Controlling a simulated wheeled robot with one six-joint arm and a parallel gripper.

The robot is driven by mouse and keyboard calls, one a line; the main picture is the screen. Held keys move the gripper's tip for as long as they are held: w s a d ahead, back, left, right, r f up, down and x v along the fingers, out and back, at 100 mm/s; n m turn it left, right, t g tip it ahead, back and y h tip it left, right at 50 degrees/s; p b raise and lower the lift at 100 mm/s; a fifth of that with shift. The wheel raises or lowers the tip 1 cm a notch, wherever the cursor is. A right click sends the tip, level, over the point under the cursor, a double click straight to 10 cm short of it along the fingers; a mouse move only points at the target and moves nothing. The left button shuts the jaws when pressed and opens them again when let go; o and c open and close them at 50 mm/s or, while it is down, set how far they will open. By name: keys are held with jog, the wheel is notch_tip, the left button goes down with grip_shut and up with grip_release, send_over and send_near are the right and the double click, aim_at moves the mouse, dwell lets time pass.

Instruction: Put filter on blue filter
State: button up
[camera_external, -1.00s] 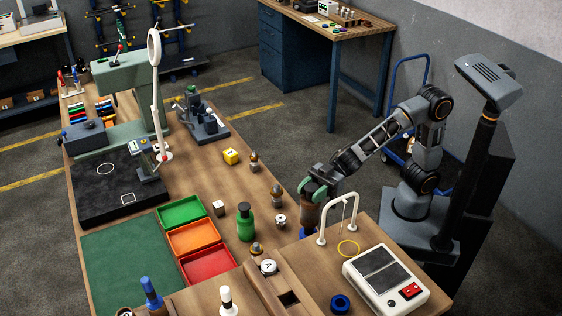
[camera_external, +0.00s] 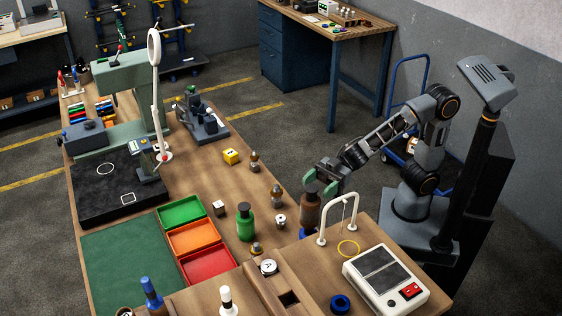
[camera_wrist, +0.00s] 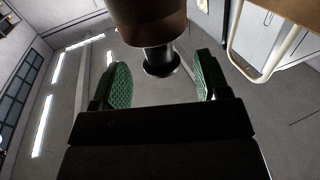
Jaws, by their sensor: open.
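A brown bottle-shaped piece with a dark top (camera_external: 310,210) stands upright near the right edge of the workbench. A blue piece (camera_external: 306,232) shows at its foot, mostly hidden; the brown piece appears to rest on it, though the contact is not clear. My gripper (camera_external: 330,181) is open, just up and right of the brown piece's dark top. In the wrist view, the green-padded fingers of my gripper (camera_wrist: 163,80) are spread apart with clear gaps on both sides. The brown piece (camera_wrist: 148,12) and its dark end show beyond and between them, not clamped.
A white arched frame (camera_external: 338,220) stands close right of the brown piece, beside a white scale-like box (camera_external: 386,280). A green bottle (camera_external: 245,224) and several small parts stand to the left. A blue ring (camera_external: 340,304) lies in front.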

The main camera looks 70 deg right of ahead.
jog(key=v, duration=0.9)
jog(key=w+d+f+m+t+h, duration=0.35)
jog(key=d+h, duration=0.25)
jog(key=d, duration=0.2)
jog(key=w+d+f+m+t+h, duration=0.2)
jog(key=w+d+m+h, duration=0.3)
jog(key=d, duration=0.3)
jog(key=s+d+f+m+g+h, duration=0.4)
jog(key=s+d+f+g, duration=0.4)
jog(key=s, duration=0.4)
jog(key=shift+s+d+g+h, duration=0.25)
jog(key=shift+d+g+h, duration=0.3)
jog(key=shift+g, duration=0.4)
